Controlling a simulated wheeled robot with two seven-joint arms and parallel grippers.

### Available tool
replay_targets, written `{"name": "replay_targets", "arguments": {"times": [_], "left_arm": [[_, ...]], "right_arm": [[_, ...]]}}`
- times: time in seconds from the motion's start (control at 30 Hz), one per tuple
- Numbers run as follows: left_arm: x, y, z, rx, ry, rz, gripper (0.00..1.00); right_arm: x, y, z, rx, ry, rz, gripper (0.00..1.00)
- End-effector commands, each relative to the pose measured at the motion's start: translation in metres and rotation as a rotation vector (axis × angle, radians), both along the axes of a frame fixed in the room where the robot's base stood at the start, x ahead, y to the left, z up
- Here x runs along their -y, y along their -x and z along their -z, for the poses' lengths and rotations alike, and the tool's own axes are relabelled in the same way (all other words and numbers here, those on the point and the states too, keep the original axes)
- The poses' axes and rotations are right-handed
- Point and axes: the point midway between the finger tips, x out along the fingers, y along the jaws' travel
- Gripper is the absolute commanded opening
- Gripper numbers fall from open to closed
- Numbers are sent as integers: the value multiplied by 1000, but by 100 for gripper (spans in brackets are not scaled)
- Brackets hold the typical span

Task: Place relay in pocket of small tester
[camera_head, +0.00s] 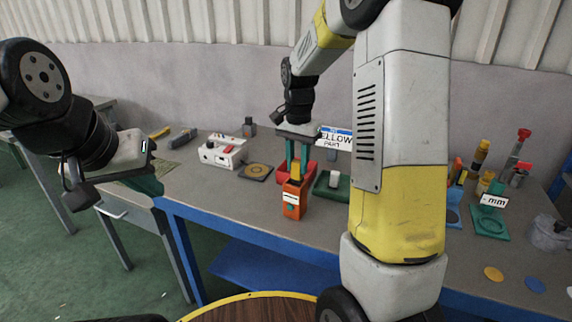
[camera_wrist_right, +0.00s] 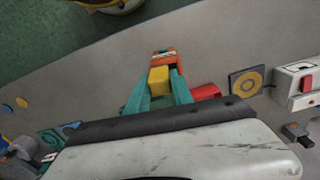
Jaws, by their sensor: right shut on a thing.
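My right gripper (camera_head: 297,172) points down with its green fingers shut on a yellow block, the relay (camera_head: 296,172). In the right wrist view the relay (camera_wrist_right: 159,80) sits between the fingertips (camera_wrist_right: 158,92). An orange box with a white label (camera_head: 292,198), which looks like the small tester, stands upright at the table's front. The relay is right at the top of this orange box (camera_wrist_right: 166,56); the pocket is hidden, and I cannot tell whether the relay is in it. My left gripper (camera_head: 150,184) hangs at the left, away from these things; its finger gap is not clear.
A white box with a red switch (camera_head: 221,152) and a dark pad with a tan ring (camera_head: 256,171) lie left. A green tray (camera_head: 330,192) is just right. My right arm hides part of the table.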

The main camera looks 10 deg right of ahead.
Motion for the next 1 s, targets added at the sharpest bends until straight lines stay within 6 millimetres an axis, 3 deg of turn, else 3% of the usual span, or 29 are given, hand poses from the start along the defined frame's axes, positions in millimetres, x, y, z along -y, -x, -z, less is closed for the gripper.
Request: {"name": "replay_targets", "arguments": {"times": [0.27,0.5,0.87,0.9,1.0], "left_arm": [[0,0,0,0,0,0,0],[0,0,0,0,0,0,0],[0,0,0,0,0,0,0],[0,0,0,0,0,0,0],[0,0,0,0,0,0,0]], "right_arm": [[1,-22,3,-1,-1,1,0],[1,-19,37,-1,0,-1,0],[1,-19,40,0,0,0,0],[1,-20,40,1,-1,0,36],[1,-20,40,1,-1,0,49]]}}
